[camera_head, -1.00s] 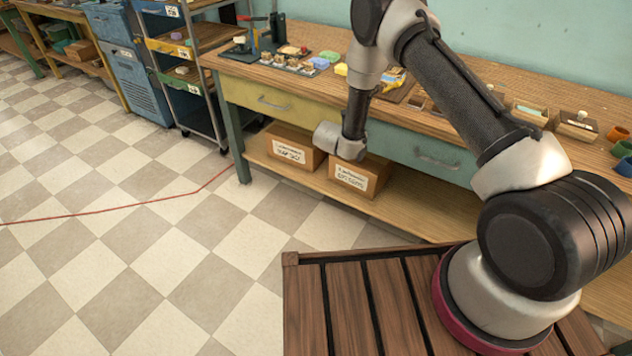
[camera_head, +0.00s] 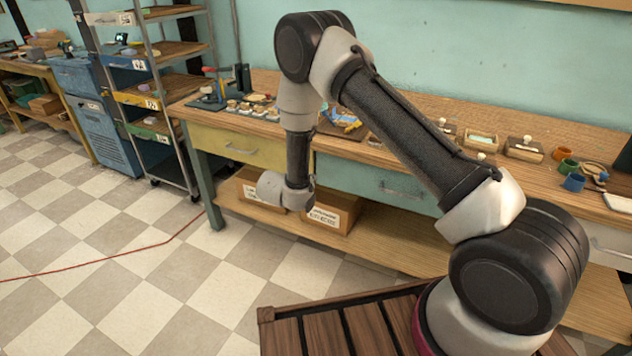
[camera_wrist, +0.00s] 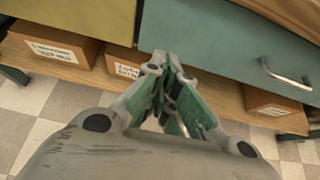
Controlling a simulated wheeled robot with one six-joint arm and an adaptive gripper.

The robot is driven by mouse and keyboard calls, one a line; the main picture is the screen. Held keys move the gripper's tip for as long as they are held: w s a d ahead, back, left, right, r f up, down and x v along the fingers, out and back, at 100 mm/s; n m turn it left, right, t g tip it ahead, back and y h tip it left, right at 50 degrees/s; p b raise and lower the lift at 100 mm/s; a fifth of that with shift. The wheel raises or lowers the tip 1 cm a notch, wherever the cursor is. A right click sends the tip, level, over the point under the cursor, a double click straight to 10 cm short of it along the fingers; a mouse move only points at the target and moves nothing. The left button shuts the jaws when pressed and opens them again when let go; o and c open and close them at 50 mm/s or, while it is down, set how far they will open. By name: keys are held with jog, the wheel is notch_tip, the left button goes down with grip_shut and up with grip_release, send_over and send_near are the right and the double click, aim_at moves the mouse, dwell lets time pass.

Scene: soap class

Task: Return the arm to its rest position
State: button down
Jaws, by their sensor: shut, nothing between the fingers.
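My arm stands bent over the wooden slatted deck in the head view, its elbow high in front of the workbench. Its forearm hangs down in front of the bench drawers. The fingers are not clear in the head view. In the wrist view my gripper (camera_wrist: 168,68) is shut and empty, its green-padded fingers together. It points at the drawer fronts and the lower shelf.
The workbench (camera_head: 520,120) carries soaps, small boxes and coloured cups. Cardboard boxes (camera_head: 330,214) sit on its lower shelf, close behind the wrist in the head view. A shelf cart (camera_head: 150,100) stands at left. The checkered floor (camera_head: 110,285) is open at left.

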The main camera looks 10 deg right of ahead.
jog(key=s+d+m+g+h, duration=0.2)
jog(key=s+d+m+g, duration=0.1)
jog(key=s+d, duration=0.25)
jog(key=s+d+r+m+g, duration=0.7)
jog(key=s+d+r+m, duration=0.45)
jog(key=r, duration=0.35)
jog(key=s+d+r+m+t+y, duration=0.2)
jog(key=s+r+m+y, duration=0.2)
jog(key=s+r+m, duration=0.3)
jog(key=s+d+r+m+t+y, duration=0.2)
jog(key=s+r+m+y, duration=0.3)
jog(key=s+r, duration=1.1)
jog(key=shift+s+d+m+t, duration=0.35)
jog(key=shift+s+m, duration=0.3)
jog(key=shift+m, duration=0.5)
